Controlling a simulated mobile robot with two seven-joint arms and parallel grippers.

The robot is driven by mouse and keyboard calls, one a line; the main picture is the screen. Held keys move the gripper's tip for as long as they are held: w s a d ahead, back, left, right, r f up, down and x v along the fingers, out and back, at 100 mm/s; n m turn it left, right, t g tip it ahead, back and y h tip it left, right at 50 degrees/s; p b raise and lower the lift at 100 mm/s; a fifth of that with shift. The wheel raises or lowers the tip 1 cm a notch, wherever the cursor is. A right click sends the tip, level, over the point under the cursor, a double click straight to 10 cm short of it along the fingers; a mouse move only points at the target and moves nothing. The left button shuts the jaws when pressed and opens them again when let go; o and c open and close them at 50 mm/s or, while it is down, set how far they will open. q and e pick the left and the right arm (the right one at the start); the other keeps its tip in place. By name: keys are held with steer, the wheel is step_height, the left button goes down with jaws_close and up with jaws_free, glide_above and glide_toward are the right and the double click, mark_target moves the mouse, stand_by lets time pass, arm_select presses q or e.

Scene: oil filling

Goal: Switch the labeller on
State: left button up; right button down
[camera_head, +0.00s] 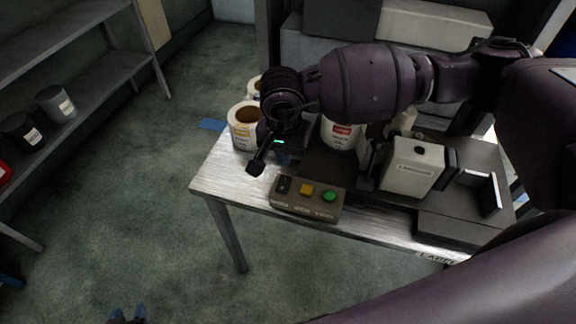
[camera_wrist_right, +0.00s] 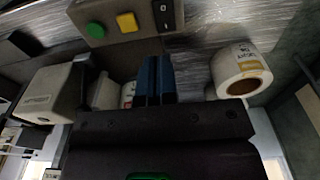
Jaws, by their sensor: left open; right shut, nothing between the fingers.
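The control box (camera_head: 307,211) sits at the table's front edge, with a black rocker switch (camera_head: 283,184), a yellow button (camera_head: 306,190) and a green button (camera_head: 329,196). In the right wrist view the rocker switch (camera_wrist_right: 163,15) is near the top edge. The white labeller (camera_head: 414,166) stands right of the box. My right gripper (camera_wrist_right: 155,62) is shut and empty, its blue fingertips pointing towards the box and apart from the switch. My left gripper (camera_head: 127,313) is open and empty at the bottom edge, away from the table.
White label rolls stand on the table behind the box, one (camera_head: 243,134) at the left and one (camera_head: 340,134) near the labeller. The metal table (camera_head: 237,188) is bare left of the box. A shelf (camera_head: 75,113) with cans stands at the left.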

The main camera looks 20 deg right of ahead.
arm_select(q)
steer(key=shift+w+r, duration=0.15)
steer(key=shift+w, duration=0.2)
arm_select(e)
steer(key=r, duration=0.4)
steer(key=shift+s+a+r, duration=0.2)
steer(key=shift+s+r, duration=0.15)
